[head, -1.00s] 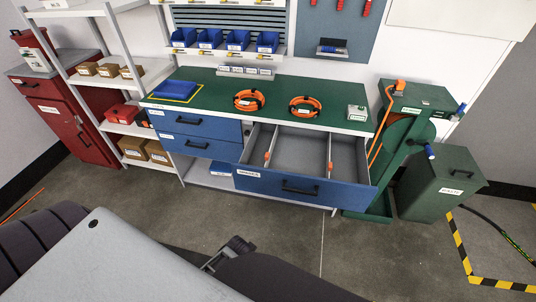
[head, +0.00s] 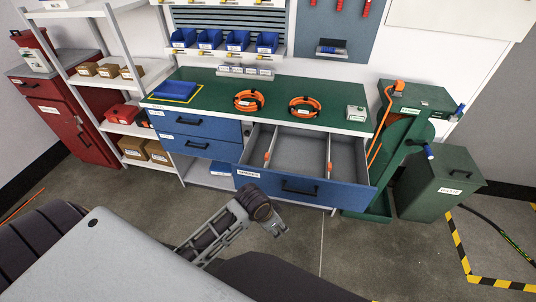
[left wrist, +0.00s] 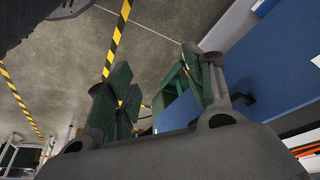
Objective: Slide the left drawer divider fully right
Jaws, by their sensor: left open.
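The open drawer (head: 305,190) has a blue front with a black handle and a grey inside. Its left divider (head: 270,146), a thin grey plate with an orange tab, stands near the drawer's left side. A second divider (head: 329,155), also with an orange tab, stands toward the right. My left gripper (head: 277,228) is in front of and below the drawer front, apart from it and from the dividers. In the left wrist view its two fingers (left wrist: 163,88) are spread with nothing between them. My right gripper is in neither view.
The green worktop (head: 210,86) above the drawer holds two orange cable coils (head: 249,100) and a blue tray (head: 175,88). A green cart (head: 415,98) and a green bin (head: 440,183) stand at the right. Shelves (head: 128,112) stand at the left. The floor in front is clear.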

